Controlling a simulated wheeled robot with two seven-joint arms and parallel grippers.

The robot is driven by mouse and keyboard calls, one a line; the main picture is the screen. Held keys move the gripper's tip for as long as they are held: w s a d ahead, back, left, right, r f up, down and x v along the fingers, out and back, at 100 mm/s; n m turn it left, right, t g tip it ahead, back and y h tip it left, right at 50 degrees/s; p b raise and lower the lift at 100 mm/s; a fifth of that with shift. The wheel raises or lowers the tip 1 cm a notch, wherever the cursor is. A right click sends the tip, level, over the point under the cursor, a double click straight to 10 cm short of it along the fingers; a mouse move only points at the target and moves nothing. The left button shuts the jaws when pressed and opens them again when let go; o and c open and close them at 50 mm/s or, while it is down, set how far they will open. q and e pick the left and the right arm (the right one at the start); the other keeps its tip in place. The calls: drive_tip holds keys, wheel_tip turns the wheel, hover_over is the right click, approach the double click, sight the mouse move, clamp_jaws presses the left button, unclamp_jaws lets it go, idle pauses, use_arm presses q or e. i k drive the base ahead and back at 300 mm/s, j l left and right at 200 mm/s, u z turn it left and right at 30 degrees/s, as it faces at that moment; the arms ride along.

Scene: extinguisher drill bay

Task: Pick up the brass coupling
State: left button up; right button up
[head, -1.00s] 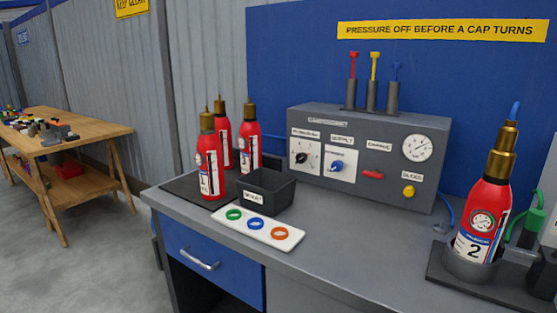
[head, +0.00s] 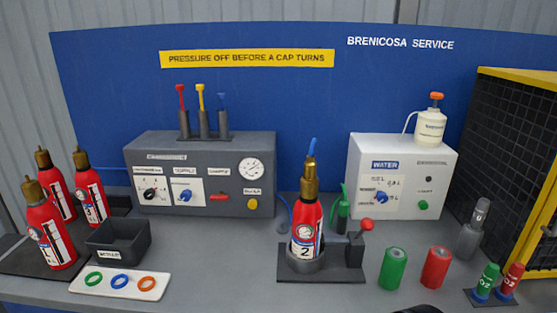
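Brass-coloured fittings top the red extinguishers; I cannot tell which one is the brass coupling, and no loose one shows. One brass fitting (head: 310,180) with a blue tip sits upright on extinguisher number 2 (head: 306,230), which stands in a dark holder (head: 325,272) at mid-bench. Three more red extinguishers stand at the left, the front one (head: 46,232) with its own brass top (head: 34,191). Neither gripper can be made out. A dark shape cut off at the bottom edge, right of centre, is too little shown to identify.
A dark bin (head: 118,240) and a white tray (head: 103,294) with green, blue and orange rings sit front left. Behind are a grey control box (head: 230,160) and a white water box (head: 425,165). Green (head: 393,270) and red (head: 436,268) cylinders stand right, near a yellow-framed mesh cage (head: 525,150).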

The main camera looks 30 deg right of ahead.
sight(310, 168)
drive_tip(key=z, duration=1.2)
